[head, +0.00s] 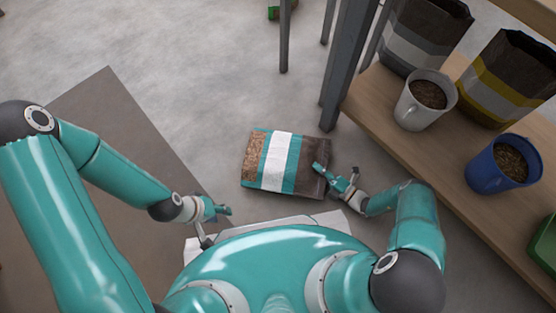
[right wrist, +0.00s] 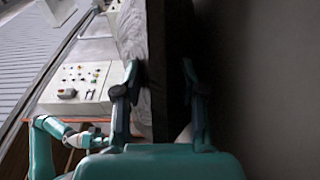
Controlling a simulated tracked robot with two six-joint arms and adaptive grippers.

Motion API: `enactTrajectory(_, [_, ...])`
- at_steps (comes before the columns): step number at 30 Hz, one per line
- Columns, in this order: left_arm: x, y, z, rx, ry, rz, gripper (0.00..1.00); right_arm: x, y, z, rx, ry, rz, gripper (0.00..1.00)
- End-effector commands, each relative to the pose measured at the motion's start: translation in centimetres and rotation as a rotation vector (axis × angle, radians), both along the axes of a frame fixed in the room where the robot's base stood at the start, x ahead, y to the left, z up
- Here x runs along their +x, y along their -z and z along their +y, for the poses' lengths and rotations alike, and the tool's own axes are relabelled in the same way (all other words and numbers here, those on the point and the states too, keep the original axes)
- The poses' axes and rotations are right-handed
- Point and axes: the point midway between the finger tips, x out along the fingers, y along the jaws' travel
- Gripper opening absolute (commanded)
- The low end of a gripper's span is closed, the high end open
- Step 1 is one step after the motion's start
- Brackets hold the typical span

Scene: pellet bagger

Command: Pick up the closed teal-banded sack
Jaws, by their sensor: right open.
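The teal-banded sack (head: 273,162) lies on the grey floor in the middle of the head view. It has a white panel between teal bands, a pellet-coloured left end and a dark brown right end. My right gripper (head: 324,174) is at that dark right end. In the right wrist view, the open fingers of my right gripper (right wrist: 163,88) stand on either side of a dark edge that looks like the sack (right wrist: 168,60). Contact is unclear. My left gripper (head: 218,209) is left of and below the sack, apart from it; its jaw opening is too small to read.
A wooden shelf (head: 390,125) on the right holds a white bucket (head: 412,113), a blue bucket (head: 484,176), a grey-banded sack (head: 405,50) and a yellow-banded sack (head: 484,88). A dark shelf post (head: 343,80) stands beyond the sack. Floor left of the sack is clear.

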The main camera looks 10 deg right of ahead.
Motion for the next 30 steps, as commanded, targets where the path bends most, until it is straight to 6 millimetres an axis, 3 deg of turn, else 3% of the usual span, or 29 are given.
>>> enactTrajectory(10, [0.0,0.06,0.0,0.0,0.0,0.0,0.39,0.68,-0.02,0.61,0.0,0.0,0.0,0.39])
enactTrajectory(17, [0.0,0.06,0.0,0.0,0.0,0.0,0.39,0.67,-0.01,0.6,0.0,0.0,0.0,0.01])
enactTrajectory(30, [0.0,0.04,0.0,0.0,0.0,0.0,0.39,0.67,-0.17,0.61,0.005,-0.001,-0.003,0.0])
